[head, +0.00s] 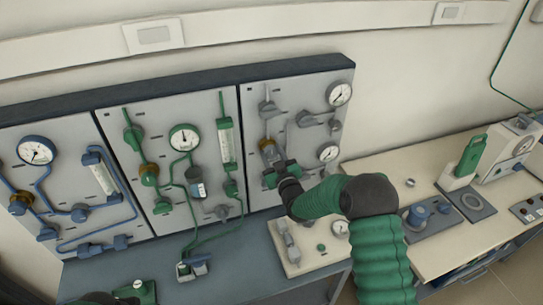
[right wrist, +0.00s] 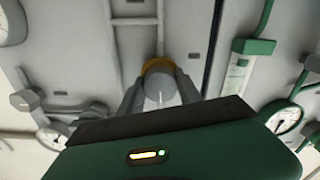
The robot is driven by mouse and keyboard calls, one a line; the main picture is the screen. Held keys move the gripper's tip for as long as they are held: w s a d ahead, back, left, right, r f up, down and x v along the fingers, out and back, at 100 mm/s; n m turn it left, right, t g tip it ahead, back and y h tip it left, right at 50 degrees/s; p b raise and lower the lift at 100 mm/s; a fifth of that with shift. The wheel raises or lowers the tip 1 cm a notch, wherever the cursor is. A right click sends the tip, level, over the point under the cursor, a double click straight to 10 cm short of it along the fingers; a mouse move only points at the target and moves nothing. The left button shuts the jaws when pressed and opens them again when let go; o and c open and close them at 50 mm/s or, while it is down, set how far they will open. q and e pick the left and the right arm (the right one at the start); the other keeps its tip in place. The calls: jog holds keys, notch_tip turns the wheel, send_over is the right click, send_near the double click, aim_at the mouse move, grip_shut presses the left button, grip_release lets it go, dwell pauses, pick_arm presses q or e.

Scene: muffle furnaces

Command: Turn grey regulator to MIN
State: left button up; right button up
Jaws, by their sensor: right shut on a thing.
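The grey regulator (head: 268,147) is on the right-hand wall panel, with a brass-yellow ring at its base. In the right wrist view the regulator's grey knob (right wrist: 160,91) sits between the two fingers of my right gripper (right wrist: 158,98), with the yellow ring behind it. A pale line shows on the knob's face. My right gripper also shows in the head view (head: 272,164), shut on the regulator and partly covering it. No MIN mark is readable. A dark and green part at the lower left edge may be my left arm; its fingers are not clear.
Gauges (head: 339,94) and grey valves (head: 313,119) surround the regulator. The green panel (head: 155,112) and blue panel (head: 62,182) stand to its left. A light bench (head: 420,160) with equipment is at right. My right arm hides part of the worktop below.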

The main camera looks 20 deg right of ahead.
jog(key=n+b, duration=0.4)
jog(key=b, duration=0.1)
jog(key=n+b, duration=0.5)
jog(key=f+n+b, duration=0.1)
jog(key=n+b, duration=0.3)
jog(key=b, duration=0.2)
jog(key=shift+n, duration=0.4)
jog(key=shift+r+n+b, duration=0.1)
jog(key=shift+n+b, duration=1.7)
jog(key=shift+n, duration=0.2)
jog(key=o, duration=1.4)
jog(key=shift+r, duration=0.1)
jog(key=shift+c, duration=0.2)
jog(key=shift+r, duration=0.1)
jog(key=shift+s+r, duration=0.1)
jog(key=shift+s, duration=0.15)
jog(key=s+b, duration=0.1)
jog(key=s, duration=1.5)
jog(key=shift+d, duration=0.3)
